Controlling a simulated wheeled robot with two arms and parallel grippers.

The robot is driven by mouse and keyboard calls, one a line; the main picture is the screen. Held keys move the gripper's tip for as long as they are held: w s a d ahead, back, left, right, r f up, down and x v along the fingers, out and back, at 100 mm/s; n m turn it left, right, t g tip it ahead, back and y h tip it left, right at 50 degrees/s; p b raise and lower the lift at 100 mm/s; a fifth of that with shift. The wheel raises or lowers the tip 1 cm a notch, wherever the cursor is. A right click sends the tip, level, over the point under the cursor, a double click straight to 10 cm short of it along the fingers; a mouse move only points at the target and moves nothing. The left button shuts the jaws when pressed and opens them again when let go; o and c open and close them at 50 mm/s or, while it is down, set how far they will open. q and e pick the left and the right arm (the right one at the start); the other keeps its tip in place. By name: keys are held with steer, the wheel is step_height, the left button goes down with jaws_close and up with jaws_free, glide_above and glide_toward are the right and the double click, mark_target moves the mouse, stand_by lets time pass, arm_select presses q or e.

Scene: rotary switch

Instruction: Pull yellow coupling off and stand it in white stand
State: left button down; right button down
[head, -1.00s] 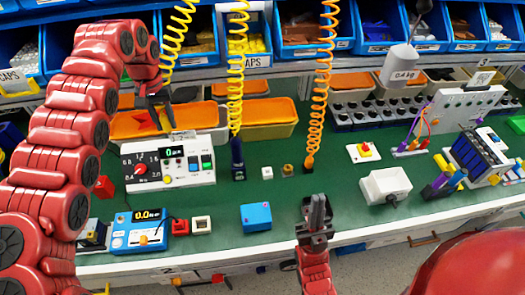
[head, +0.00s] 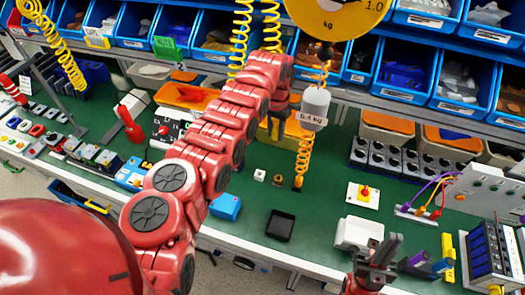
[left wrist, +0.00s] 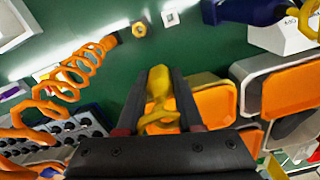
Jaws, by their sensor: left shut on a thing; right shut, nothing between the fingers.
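My left gripper (head: 277,122) is beyond the orange hose's left side, above the back of the bench, partly hidden by its own arm. In the left wrist view its fingers (left wrist: 160,118) are shut on a yellow piece, apparently the yellow coupling (left wrist: 161,88), with a curved yellow part near the fingers. Whether it is still joined to a hose is unclear. A small white square block (head: 259,175) stands on the green bench; it also shows in the left wrist view (left wrist: 170,17). I cannot tell whether it is the white stand. My right gripper (head: 378,250) is shut and empty at the front right.
A brass piece (head: 280,183) stands beside the white block. An orange coiled hose (head: 303,160) reaches the bench. A grey weight (head: 315,106) hangs under a yellow dial (head: 338,14). A black tray (head: 279,225) and blue box (head: 225,206) lie in front. Orange bins line the back.

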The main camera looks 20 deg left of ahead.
arm_select(q)
steer(key=shift+s+a+f+m+p, duration=0.35)
steer(key=shift+s+a+f, duration=0.4)
steer(key=shift+f, duration=1.3)
steer(key=shift+s+a+f+m+p, duration=0.35)
steer(key=shift+s+a+f, duration=0.4)
steer(key=shift+f, duration=1.35)
steer(key=shift+s+a+f+m+p, duration=0.2)
steer(key=shift+s+a+f+m, duration=0.4)
steer(key=shift+f, duration=1.45)
steer(key=shift+s+a+f, duration=0.1)
steer(key=shift+s+f, duration=0.05)
steer(key=shift+f, duration=0.4)
steer(key=shift+s, duration=0.2)
steer(key=shift+b, duration=0.35)
steer(key=shift+f+b, duration=1.25)
steer(key=shift+f, duration=0.2)
steer(key=shift+c, duration=2.4)
jaws_free()
